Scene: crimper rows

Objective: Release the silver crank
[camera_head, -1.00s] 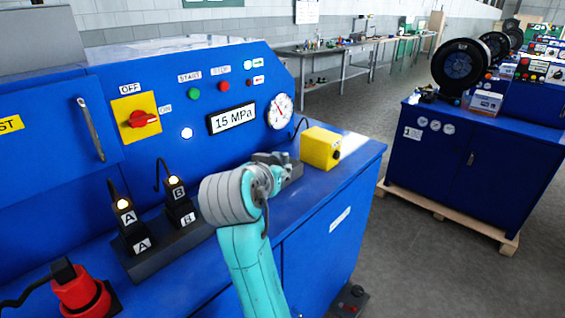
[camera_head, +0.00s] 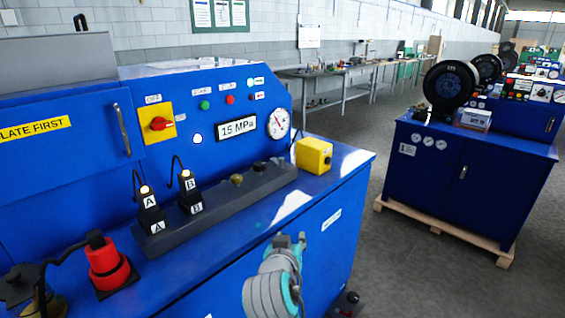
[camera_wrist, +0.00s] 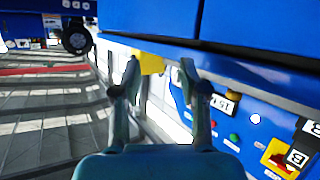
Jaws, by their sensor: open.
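My gripper (camera_head: 290,241) is in front of the blue machine's front edge, beside its side panel and apart from the grey rail on top. In the wrist view my gripper (camera_wrist: 159,80) has its two fingers spread, with nothing held between them. I cannot pick out a silver crank in either view. The grey rail (camera_head: 215,206) carries two black plugs, A (camera_head: 150,208) and B (camera_head: 189,193), with lit tops, and two small brass-coloured fittings at its right part.
A yellow box (camera_head: 313,154) stands at the machine top's right end. The panel holds a red rotary switch (camera_head: 158,123), a display and a gauge (camera_head: 278,124). Open floor lies right, before another blue cabinet (camera_head: 468,175).

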